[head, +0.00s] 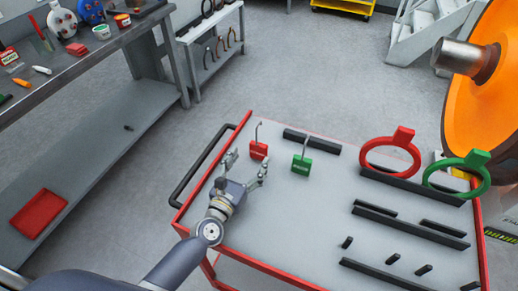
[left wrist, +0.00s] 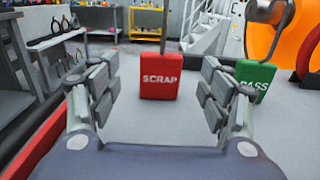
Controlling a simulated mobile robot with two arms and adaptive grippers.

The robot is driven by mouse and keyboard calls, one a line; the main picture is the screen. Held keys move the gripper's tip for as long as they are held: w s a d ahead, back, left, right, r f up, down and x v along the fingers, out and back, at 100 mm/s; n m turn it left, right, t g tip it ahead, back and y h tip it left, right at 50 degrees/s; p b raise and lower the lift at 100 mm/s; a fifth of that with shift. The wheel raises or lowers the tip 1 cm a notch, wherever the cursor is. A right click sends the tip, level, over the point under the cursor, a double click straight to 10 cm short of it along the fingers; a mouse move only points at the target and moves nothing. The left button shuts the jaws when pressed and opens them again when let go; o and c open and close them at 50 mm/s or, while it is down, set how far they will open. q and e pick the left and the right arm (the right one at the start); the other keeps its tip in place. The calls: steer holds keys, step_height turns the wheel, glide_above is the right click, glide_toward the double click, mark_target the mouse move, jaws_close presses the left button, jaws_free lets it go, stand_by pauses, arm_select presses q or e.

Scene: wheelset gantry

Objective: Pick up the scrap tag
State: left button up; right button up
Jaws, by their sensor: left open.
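The red scrap tag (head: 258,150) stands near the far left of the cart top, with a thin metal hook rising from it. In the left wrist view the scrap tag (left wrist: 159,77) faces me with the word SCRAP, centred beyond the fingertips. My left gripper (head: 248,165) is open and empty just in front of the tag; its fingers also frame the tag in the left wrist view (left wrist: 160,92). Nothing is between the fingers. My right gripper is not in view.
A green PASS tag (head: 302,164) stands to the right of the scrap tag. A red ring gauge (head: 376,143) and a green ring (head: 432,181) stand in black holders further right. A workbench (head: 125,38) is at left. An orange wheel (head: 470,110) is at right.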

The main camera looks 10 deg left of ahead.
mark_target(258, 146)
arm_select(q)
steer(key=shift+w+d, duration=0.25)
steer(key=shift+w, duration=0.9)
steer(key=w, duration=0.2)
steer(key=w+d+p, duration=0.1)
steer(key=w, duration=0.1)
steer(key=shift+r, duration=0.15)
steer(key=shift+w+d, duration=0.1)
steer(key=shift+w, duration=0.3)
steer(key=shift+s, duration=0.1)
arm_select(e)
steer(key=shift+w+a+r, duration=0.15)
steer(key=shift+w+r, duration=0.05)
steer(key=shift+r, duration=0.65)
arm_select(q)
steer(key=c, duration=1.2)
